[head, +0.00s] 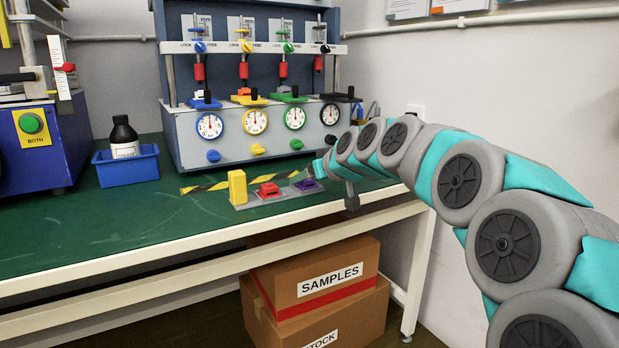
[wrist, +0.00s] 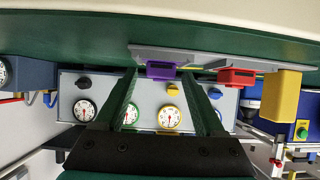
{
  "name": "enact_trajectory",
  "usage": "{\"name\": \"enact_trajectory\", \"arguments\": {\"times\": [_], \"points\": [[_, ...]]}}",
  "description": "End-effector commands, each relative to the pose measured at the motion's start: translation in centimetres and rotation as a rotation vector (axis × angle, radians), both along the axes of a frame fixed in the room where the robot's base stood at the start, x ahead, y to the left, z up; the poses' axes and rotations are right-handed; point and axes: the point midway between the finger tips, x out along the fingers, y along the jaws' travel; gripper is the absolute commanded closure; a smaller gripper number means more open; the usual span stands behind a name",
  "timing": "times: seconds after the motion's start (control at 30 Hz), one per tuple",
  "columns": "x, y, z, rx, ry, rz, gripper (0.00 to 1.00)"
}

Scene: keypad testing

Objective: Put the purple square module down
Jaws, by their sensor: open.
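The purple square module (head: 307,185) sits at the right end of a grey plate (head: 282,194) on the green bench, next to a red module (head: 268,189) and a tall yellow block (head: 237,187). My gripper (head: 318,170) is just behind and above the purple module, partly hidden by my arm. The wrist view is upside down. There my gripper (wrist: 162,82) is open, its two dark fingers apart, with the purple module (wrist: 161,71) near and between the fingertips. I cannot tell whether a finger touches it.
A test rig (head: 250,140) with several dials and coloured knobs stands behind. A black bottle (head: 124,138) is in a blue tray (head: 127,168) at left. Cardboard boxes (head: 318,280) are under the bench. The bench's front left is clear.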

Motion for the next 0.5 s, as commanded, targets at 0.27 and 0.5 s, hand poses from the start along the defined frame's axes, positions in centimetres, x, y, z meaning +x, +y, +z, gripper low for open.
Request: {"name": "enact_trajectory", "arguments": {"times": [0.27,0.5], "points": [[0.0,0.0,0.4,0.0,0.0,0.0,0.29],[-1.6,-1.0,1.4,0.001,-0.001,0.0,0.29]]}}
